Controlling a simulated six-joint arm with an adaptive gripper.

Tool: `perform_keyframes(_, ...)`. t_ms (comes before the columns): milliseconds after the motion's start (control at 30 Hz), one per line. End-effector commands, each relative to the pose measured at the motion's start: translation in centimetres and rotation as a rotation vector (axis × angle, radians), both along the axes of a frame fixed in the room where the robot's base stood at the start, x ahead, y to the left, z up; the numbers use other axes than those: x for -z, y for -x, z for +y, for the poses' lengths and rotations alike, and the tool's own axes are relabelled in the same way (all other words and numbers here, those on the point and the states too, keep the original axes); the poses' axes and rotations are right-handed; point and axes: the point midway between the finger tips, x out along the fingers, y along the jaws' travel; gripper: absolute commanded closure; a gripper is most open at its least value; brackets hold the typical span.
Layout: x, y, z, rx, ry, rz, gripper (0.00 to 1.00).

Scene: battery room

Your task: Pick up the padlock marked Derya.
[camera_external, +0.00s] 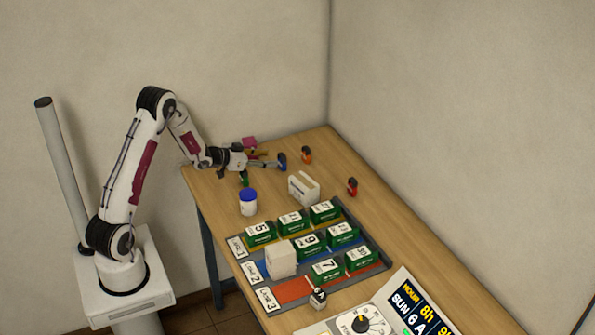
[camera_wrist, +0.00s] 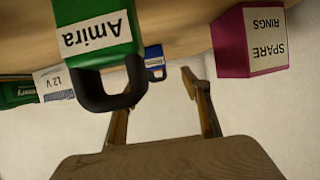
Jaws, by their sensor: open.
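No name Derya can be read on any padlock. A blue padlock (camera_external: 282,160) stands just beyond my gripper (camera_external: 264,160). In the wrist view the blue padlock (camera_wrist: 154,62) shows between and beyond the fingers of my gripper (camera_wrist: 160,85); its label is too small to read. A green padlock (camera_wrist: 98,38) marked Amira, with a dark shackle, is close in front and partly hides one finger. It shows below the gripper in the external view (camera_external: 244,181). An orange padlock (camera_external: 306,155) and a red padlock (camera_external: 352,187) stand farther right, labels unreadable. My gripper is open and empty, low over the table.
A magenta box (camera_wrist: 252,40) marked SPARE RINGS stands close beside the gripper. A blue-lidded white jar (camera_external: 248,203) and a white block (camera_external: 303,188) stand nearer the camera. A grey tray (camera_external: 360,215) holds several green batteries.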

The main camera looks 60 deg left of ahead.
Motion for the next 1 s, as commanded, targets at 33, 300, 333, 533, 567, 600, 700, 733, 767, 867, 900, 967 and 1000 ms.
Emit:
perform_keyframes(33,0.1,-0.3,-0.1,0.001,0.0,0.0,0.53)
perform_keyframes(300,0.5,-3.0,-0.6,0.002,0.0,0.0,0.53)
perform_keyframes(333,0.7,-3.2,-0.6,0.001,0.0,0.001,0.53)
perform_keyframes(533,1.2,-4.6,-0.4,0.001,-0.001,0.0,0.53)
perform_keyframes(567,1.2,-4.7,-0.4,0.001,-0.001,0.0,0.53)
perform_keyframes(600,1.3,-4.8,-0.4,0.001,-0.001,0.0,0.53)
perform_keyframes(700,1.3,-4.9,-0.4,0.0,0.0,0.0,0.53)
perform_keyframes(733,1.3,-4.9,-0.4,0.0,0.0,0.0,0.53)
perform_keyframes(767,1.3,-4.9,-0.4,0.0,0.0,0.0,0.53)
perform_keyframes(867,1.3,-4.9,-0.4,0.0,0.0,0.0,0.53)
perform_keyframes(900,1.3,-4.9,-0.4,0.0,0.0,0.0,0.53)
perform_keyframes(967,1.3,-4.9,-0.4,0.0,0.0,0.0,0.53)
perform_keyframes(1000,1.3,-4.9,-0.4,0.0,0.0,0.0,0.53)
